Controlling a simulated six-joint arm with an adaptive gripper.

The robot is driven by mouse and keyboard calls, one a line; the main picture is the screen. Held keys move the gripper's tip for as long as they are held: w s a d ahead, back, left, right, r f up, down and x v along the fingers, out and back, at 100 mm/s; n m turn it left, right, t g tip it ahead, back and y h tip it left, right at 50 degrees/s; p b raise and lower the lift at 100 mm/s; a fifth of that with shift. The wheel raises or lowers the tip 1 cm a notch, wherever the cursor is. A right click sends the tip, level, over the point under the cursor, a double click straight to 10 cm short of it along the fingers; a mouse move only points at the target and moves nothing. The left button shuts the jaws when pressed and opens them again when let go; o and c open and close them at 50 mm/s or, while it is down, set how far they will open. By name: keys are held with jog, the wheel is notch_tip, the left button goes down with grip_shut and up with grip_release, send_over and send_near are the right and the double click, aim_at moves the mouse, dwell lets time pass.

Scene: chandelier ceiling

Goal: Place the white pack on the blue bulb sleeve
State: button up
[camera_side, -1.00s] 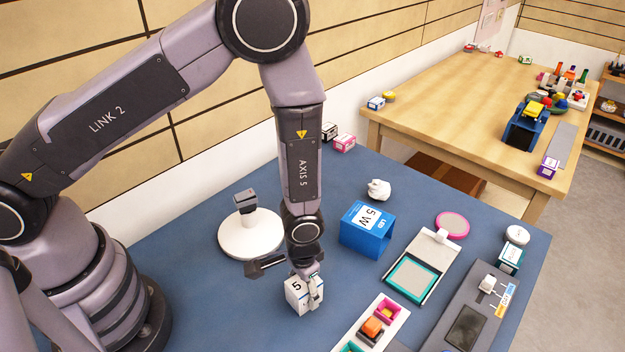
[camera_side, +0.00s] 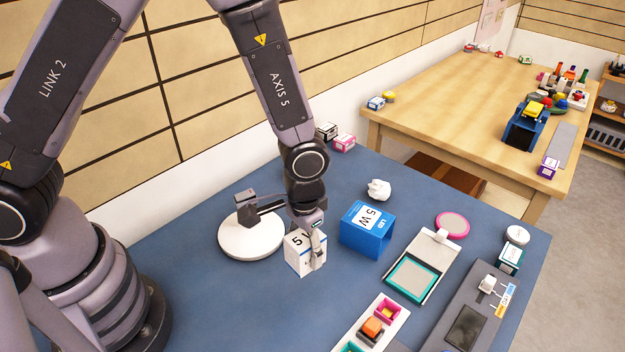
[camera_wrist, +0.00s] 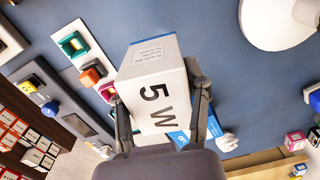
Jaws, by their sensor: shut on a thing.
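The white pack (camera_side: 302,262), a box marked "5 W", is held in my gripper (camera_side: 318,238) on the blue table, left of the sleeve. Whether its base touches the table cannot be told. In the wrist view the white pack (camera_wrist: 156,88) fills the space between the two fingers of my gripper (camera_wrist: 160,105). The blue bulb sleeve (camera_side: 366,228), marked "LED 5 W", stands on the table to the right of the pack, apart from it. In the wrist view part of the sleeve (camera_wrist: 181,138) shows beyond the pack, mostly hidden.
A round white base (camera_side: 250,238) stands left of my gripper. A crumpled white piece (camera_side: 378,190) lies behind the sleeve. A teal-framed tray (camera_side: 412,280), a grey device (camera_side: 468,325) and a compartment tray (camera_side: 374,328) fill the right front. The front left of the table is clear.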

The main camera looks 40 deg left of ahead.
jog(key=w+a+r+n, duration=0.2)
jog(key=w+a+r, duration=0.35)
jog(key=r, duration=0.35)
send_over(369, 218)
jog(key=f, duration=0.8)
jog(key=shift+s+a, duration=0.25)
jog(key=shift+s, duration=0.15)
jog(key=shift+w+d+f, duration=0.15)
jog(key=shift+w+f, duration=0.15)
jog(key=shift+f, duration=0.15)
jog(key=shift+w+f, duration=0.1)
jog(key=shift+f, duration=1.55)
jog(key=shift+f, duration=0.1)
jog(key=o, duration=1.2)
jog(key=shift+c, duration=0.2)
